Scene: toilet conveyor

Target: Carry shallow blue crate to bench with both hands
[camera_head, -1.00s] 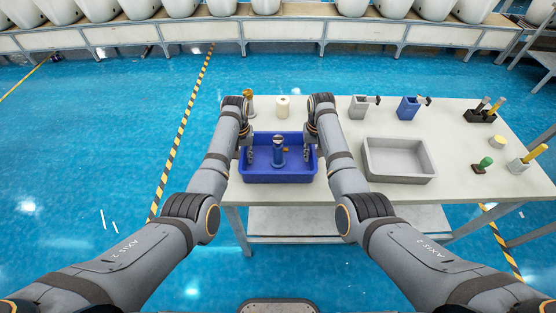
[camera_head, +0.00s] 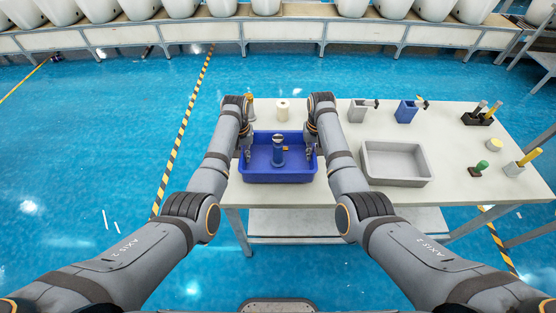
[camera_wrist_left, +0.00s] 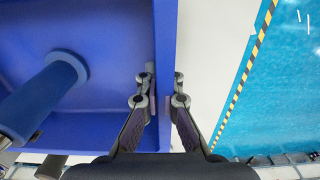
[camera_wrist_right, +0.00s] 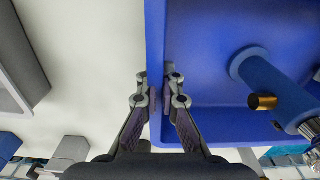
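The shallow blue crate (camera_head: 278,177) is level over the front left part of the white bench (camera_head: 340,188). I cannot tell whether its base touches the top. A blue cylindrical part (camera_head: 278,155) stands in it, and a small brass piece (camera_wrist_right: 262,102) shows beside that part. My left gripper (camera_wrist_left: 163,88) has its fingers on both sides of the crate's left wall, closed on it. My right gripper (camera_wrist_right: 157,88) straddles the right wall in the same way, closed on it. In the head view, my arms partly hide the crate's sides.
A grey tray (camera_head: 396,181) sits right of the crate. A white roll (camera_head: 283,110) and a brass item (camera_head: 250,106) stand behind it. Grey (camera_head: 357,111) and blue (camera_head: 405,112) holders stand farther back. A black rack (camera_head: 478,118) and green-knobbed item (camera_head: 481,167) are at right.

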